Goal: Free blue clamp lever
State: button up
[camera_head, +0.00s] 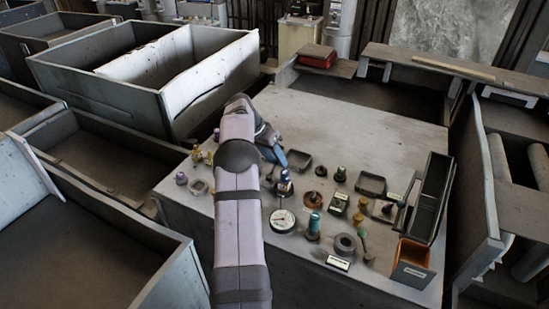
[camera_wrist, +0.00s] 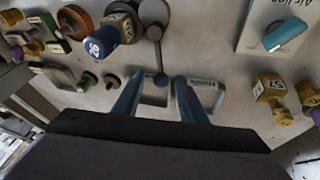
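My gripper (camera_wrist: 158,86) is open, with its two blue fingers apart and pointing at the bench top; in the head view it (camera_head: 272,152) is over the bench's left part. A slim grey lever with a ball end (camera_wrist: 160,79) shows between the fingertips; I cannot tell whether they touch it. A blue-ended knob with white marking (camera_wrist: 103,42) lies left of the fingers. A teal-blue lever (camera_wrist: 284,35) sits on a white plate lettered "Air line" (camera_wrist: 254,28) at upper right. I cannot tell for certain which is the blue clamp lever.
The bench top (camera_head: 350,130) is clear at the back. Several knobs, a round dial gauge (camera_head: 282,221), a teal-topped part (camera_head: 314,226) and small dark trays (camera_head: 371,184) crowd its front. A tall dark bin (camera_head: 432,198) and an orange box (camera_head: 411,265) stand at right.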

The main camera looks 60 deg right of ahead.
jog(key=shift+w, duration=0.1)
jog(key=b+v, duration=0.2)
jog(key=v, duration=0.5)
jog(key=shift+r, duration=0.2)
dwell(0.3)
